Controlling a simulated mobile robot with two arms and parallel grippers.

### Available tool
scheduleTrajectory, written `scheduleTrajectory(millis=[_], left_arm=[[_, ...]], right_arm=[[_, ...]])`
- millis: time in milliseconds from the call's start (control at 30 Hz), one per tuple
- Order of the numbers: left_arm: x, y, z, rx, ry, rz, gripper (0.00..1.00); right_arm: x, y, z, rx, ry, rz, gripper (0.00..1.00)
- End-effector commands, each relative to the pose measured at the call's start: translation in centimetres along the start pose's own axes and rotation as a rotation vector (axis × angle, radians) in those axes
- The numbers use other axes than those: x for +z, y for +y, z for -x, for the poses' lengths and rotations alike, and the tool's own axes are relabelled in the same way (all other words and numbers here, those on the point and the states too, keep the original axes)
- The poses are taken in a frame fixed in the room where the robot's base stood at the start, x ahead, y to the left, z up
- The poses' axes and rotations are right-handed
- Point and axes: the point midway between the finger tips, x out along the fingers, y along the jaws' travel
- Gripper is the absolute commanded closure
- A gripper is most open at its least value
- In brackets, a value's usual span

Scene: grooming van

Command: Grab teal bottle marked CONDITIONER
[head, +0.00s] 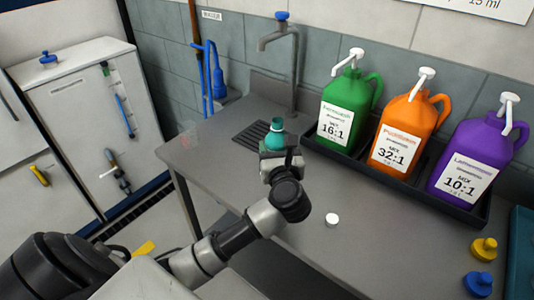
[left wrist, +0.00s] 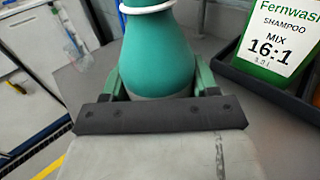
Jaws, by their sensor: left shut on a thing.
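A teal bottle (head: 274,136) shows above my left gripper (head: 281,158) over the grey counter in the head view. In the left wrist view the teal bottle (left wrist: 158,50) stands between the two fingers of my left gripper (left wrist: 160,85), which is shut on it. A white ring shows near the bottle's top in that view. No label can be read on the side that shows, and the bottle's lower part is hidden by the gripper. My right gripper is not in view.
Green (head: 345,108), orange (head: 404,128) and purple (head: 472,160) pump jugs stand in a dark tray (head: 358,160) at the right. A tap (head: 286,50) rises behind. A white cap (head: 331,220) lies on the counter (head: 240,180). Yellow (head: 484,249) and blue (head: 478,285) caps lie at right.

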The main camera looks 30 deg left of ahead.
Motion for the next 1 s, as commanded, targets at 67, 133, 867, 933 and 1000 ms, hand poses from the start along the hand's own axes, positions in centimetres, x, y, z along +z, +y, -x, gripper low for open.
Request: scheduleTrajectory(millis=[67, 133, 867, 933, 1000], left_arm=[[0.5, -0.9, 0.6, -0.001, 0.001, 0.005, 0.69], [1.1, -1.5, 1.1, 0.0, 0.0, 0.005, 0.69], [4.7, -6.4, 4.7, 0.0, 0.0, 0.001, 0.69], [4.9, -6.6, 4.8, 0.0, 0.0, 0.001, 0.69], [5.0, -6.7, 4.9, 0.0, 0.0, 0.0, 0.69]], right_arm=[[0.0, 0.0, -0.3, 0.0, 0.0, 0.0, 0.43], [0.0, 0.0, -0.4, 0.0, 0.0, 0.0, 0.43], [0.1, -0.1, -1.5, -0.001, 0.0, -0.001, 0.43], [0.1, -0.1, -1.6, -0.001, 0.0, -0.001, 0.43], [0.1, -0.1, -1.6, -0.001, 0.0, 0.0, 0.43]])
